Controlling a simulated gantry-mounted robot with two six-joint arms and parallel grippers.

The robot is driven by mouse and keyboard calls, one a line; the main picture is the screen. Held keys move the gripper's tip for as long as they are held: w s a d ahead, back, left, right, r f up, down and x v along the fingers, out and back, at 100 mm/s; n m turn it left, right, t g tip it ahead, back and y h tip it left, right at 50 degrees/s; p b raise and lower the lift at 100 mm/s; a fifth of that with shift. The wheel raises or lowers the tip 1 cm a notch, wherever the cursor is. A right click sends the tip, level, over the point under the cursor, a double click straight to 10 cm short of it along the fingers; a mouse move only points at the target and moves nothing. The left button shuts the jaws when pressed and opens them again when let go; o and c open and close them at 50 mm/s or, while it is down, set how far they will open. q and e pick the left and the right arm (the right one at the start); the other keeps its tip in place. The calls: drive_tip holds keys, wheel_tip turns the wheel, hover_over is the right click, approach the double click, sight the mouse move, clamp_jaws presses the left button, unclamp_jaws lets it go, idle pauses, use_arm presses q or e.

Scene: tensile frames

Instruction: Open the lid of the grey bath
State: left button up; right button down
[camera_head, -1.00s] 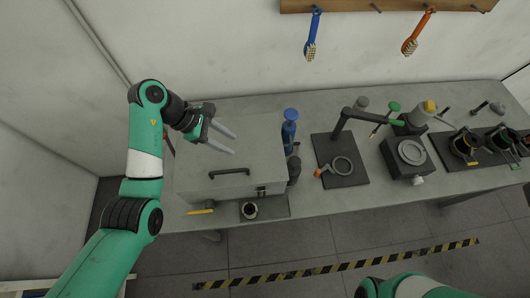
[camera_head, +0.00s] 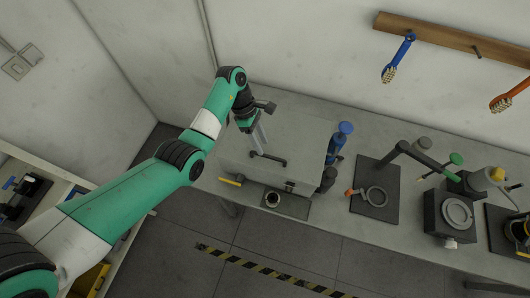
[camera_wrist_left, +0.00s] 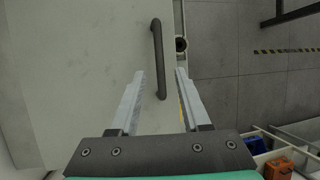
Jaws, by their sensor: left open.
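The grey bath (camera_head: 302,150) is a box standing on the bench, its flat lid closed. A dark bar handle (camera_head: 268,158) lies across the lid near its front edge; it also shows in the left wrist view (camera_wrist_left: 158,50). My left gripper (camera_head: 258,142) is over the lid at the handle's left end. My right gripper is not in view.
A small round cup on a dark mat (camera_head: 288,203) sits in front. A ring stand (camera_head: 375,196) is farther right. The floor ahead is clear.

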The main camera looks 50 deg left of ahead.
sight(265, 151)
use_arm(q)
drive_tip(key=x, duration=0.4)
clamp_jaws()
idle(1.4)
